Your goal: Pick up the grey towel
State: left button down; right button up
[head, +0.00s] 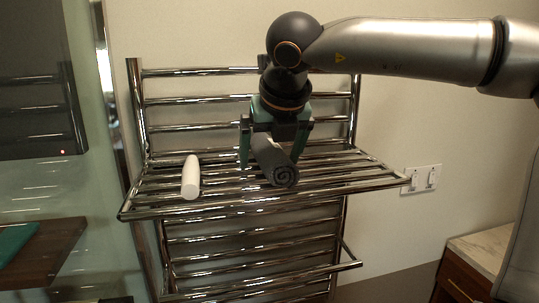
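The rolled grey towel (276,165) lies on the upper shelf of a chrome towel rack (340,177), with its spiral end facing me. My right gripper (269,160), on the arm coming in from the right, points down at the towel. Its two green fingers are spread apart, one on each side of the roll. I cannot tell whether they touch it. The towel's far part is hidden under the gripper. My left gripper is not in view.
A glass panel (100,150) stands left of the rack. A wall outlet (421,179) and a wooden cabinet (470,270) are at the right. The shelf's right part is clear.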

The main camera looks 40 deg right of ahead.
jog(key=shift+c, duration=0.2)
jog(key=c, duration=1.5)
